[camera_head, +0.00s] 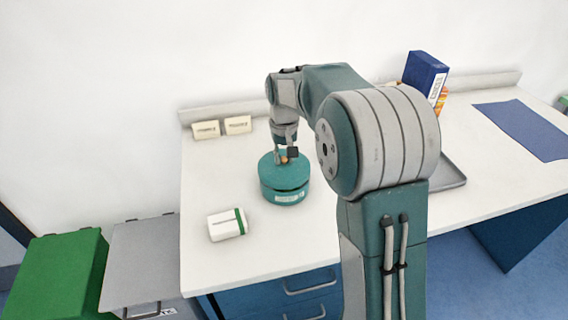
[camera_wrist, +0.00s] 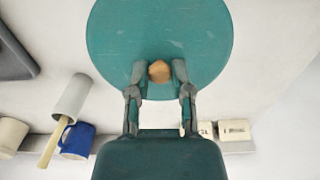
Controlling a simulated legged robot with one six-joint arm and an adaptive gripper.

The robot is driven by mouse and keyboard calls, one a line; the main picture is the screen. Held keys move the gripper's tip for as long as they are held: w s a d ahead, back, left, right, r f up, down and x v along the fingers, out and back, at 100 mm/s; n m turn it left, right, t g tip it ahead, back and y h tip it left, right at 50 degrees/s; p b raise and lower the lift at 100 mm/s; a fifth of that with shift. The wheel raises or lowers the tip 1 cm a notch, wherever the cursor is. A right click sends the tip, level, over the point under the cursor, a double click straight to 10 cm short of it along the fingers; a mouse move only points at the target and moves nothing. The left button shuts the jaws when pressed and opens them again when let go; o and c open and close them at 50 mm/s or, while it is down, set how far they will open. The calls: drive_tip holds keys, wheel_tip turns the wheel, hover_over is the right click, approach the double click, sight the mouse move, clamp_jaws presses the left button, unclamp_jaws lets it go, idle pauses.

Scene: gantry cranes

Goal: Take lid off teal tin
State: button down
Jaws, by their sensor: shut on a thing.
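The teal tin (camera_head: 285,190) is round, with a pale label on its front, and stands on the white worktop. Its teal lid (camera_wrist: 160,30) fills the upper middle of the wrist view and has a small wooden knob (camera_wrist: 159,71) on top. The lid sits on the tin, with a dark line showing between them at the front in the head view. My gripper (camera_head: 285,158) points down over the lid. In the wrist view its two fingers (camera_wrist: 160,73) are shut on the knob, one on each side.
Two cream blocks (camera_head: 222,127) stand at the back. A blue box (camera_head: 424,74) is at the back right. The wrist view shows a blue mug (camera_wrist: 77,140) and a grey cylinder with a wooden handle (camera_wrist: 70,98).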

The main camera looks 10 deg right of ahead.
drive_tip(key=s+r, duration=0.1)
drive_tip(key=r, duration=0.1)
drive_tip(key=s+d+r, duration=0.1)
drive_tip(key=s+r, duration=0.2)
drive_tip(key=r, duration=0.1)
drive_tip(key=shift+s+d, duration=0.25)
drive_tip(key=s+d+r, duration=0.2)
drive_tip(key=s+r, duration=0.2)
drive_tip(key=s, duration=0.5)
drive_tip(key=shift+d, duration=0.3)
